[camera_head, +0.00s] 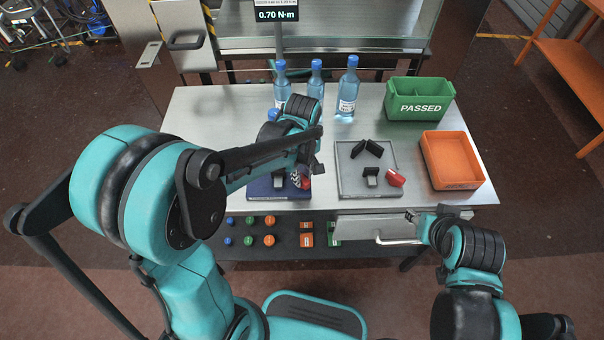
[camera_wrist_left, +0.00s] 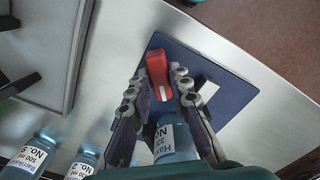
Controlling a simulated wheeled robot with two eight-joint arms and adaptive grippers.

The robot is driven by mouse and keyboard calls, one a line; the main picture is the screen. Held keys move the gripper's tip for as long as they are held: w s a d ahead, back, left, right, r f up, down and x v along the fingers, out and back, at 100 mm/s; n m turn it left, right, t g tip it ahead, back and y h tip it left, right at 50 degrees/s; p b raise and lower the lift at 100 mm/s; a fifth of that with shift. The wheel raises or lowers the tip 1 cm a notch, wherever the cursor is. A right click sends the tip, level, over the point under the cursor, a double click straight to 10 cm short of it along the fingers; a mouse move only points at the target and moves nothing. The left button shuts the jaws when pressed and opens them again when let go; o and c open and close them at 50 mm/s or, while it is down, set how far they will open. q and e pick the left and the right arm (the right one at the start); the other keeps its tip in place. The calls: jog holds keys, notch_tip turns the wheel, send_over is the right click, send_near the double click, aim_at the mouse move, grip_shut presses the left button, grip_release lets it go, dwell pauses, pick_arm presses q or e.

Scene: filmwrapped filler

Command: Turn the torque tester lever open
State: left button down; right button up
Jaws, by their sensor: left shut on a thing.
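A dark blue base plate (camera_head: 262,189) with a red lever (camera_head: 305,183) lies at the table's front, left of a grey plate (camera_head: 352,187). The grey plate carries black jaws (camera_head: 367,148) and its own red lever (camera_head: 396,178). My left gripper (camera_wrist_left: 166,84) is over the blue plate, its fingertips shut on the red lever (camera_wrist_left: 157,70). A blue-capped bottle (camera_wrist_left: 172,138) stands between the fingers behind the lever; its cap (camera_head: 273,115) shows beside my wrist. My left arm hides much of this fixture. My right gripper (camera_head: 416,218) is by the table's front edge; its fingers are unclear.
Several blue-capped bottles (camera_head: 316,80) stand at the back. A green PASSED bin (camera_head: 420,107) and an orange tray (camera_head: 452,181) are on the right. A display (camera_head: 277,15) reads 0.70 N·m. The table's back left is clear.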

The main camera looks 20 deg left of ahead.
pick_arm(q)
jog(key=shift+n, duration=0.7)
jog(key=c, duration=1.4)
grip_release()
notch_tip(320, 180, up, 12)
jog(key=shift+s, duration=0.1)
